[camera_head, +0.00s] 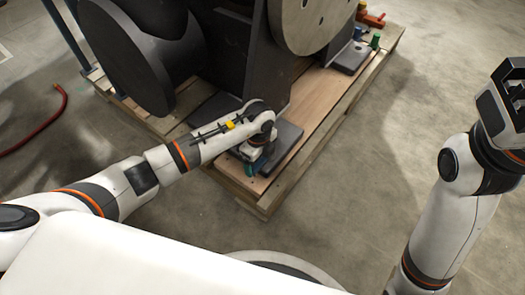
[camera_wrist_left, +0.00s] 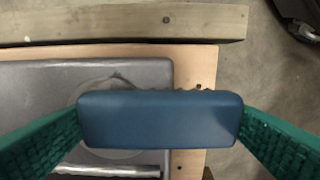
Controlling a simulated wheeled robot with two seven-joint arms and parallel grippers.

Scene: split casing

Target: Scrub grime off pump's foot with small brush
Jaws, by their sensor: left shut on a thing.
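The pump (camera_head: 235,60) is a large dark grey casing with round discs, standing on a wooden pallet. Its foot, a flat grey plate (camera_head: 287,137), lies on the pallet board; it also fills the left of the left wrist view (camera_wrist_left: 35,90). A round, dull grimy patch (camera_wrist_left: 100,88) shows on the plate, partly hidden. My left gripper (camera_head: 258,168) has green fingers shut on the small brush, a blue block (camera_wrist_left: 160,120). The brush is over the plate's edge and the patch; contact cannot be told. My right gripper (camera_head: 510,100) is raised at the right edge, away from the pump.
The wooden pallet (camera_head: 262,205) has a raised edge beam (camera_wrist_left: 120,25). Small red, green and yellow parts (camera_head: 372,20) sit at its far right end. A red hose (camera_head: 45,130) lies on the floor at left. Concrete floor between pallet and right arm is clear.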

